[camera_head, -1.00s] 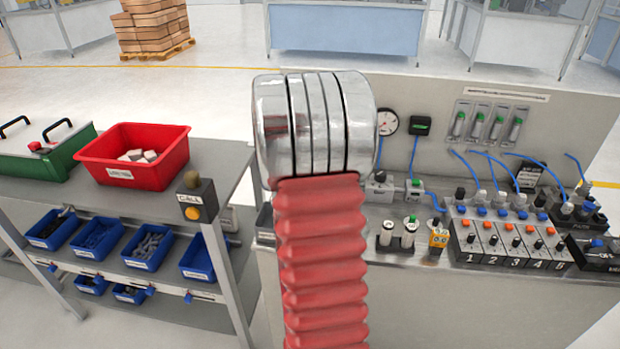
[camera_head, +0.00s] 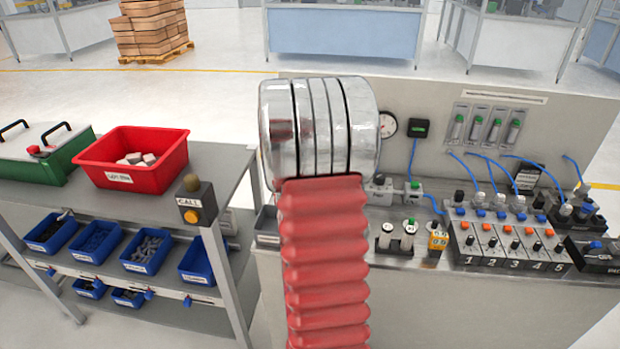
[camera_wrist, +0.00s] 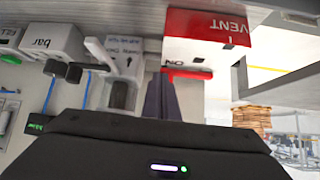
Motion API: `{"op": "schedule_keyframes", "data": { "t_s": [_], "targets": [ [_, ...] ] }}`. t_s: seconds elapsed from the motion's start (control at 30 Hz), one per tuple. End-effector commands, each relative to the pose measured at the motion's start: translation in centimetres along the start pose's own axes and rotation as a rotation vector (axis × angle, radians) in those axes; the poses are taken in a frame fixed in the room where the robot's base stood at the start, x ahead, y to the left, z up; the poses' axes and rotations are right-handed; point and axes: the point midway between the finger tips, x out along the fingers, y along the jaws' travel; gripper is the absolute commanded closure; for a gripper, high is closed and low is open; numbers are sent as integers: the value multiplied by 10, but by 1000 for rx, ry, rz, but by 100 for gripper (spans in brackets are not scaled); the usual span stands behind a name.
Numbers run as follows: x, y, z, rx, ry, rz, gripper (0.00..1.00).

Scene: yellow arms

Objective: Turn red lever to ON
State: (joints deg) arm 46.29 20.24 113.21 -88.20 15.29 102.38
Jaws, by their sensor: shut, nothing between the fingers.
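The red lever (camera_wrist: 190,74) shows in the wrist view as a thin red bar, under a white plate with an ON label (camera_wrist: 175,61) that appears upside down. My gripper (camera_wrist: 160,78) is shut and empty, its dark fingers pointing up in the picture. The fingertips are just left of the lever's left end; I cannot tell whether they touch it. In the head view my red, ribbed arm covers the middle of the bench, and neither the lever nor the gripper shows.
A red VENT block (camera_wrist: 209,25) is beside the ON plate. A grey block marked bar (camera_wrist: 52,42) and blue hoses are to the left. In the head view, a numbered valve row (camera_head: 510,245) stands right of my arm and a CALL box (camera_head: 196,204) left.

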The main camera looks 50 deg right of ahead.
Motion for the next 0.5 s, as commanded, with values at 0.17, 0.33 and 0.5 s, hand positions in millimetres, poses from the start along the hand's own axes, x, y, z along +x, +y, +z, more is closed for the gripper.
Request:
{"op": "schedule_keyframes", "data": {
  "t_s": [0.17,0.33,0.5],
  "targets": [
    [-8,1,7,-1,0,0,100],
    [-21,3,20,-1,-1,-1,100],
    [-36,5,24,0,1,-1,100]
  ]
}}
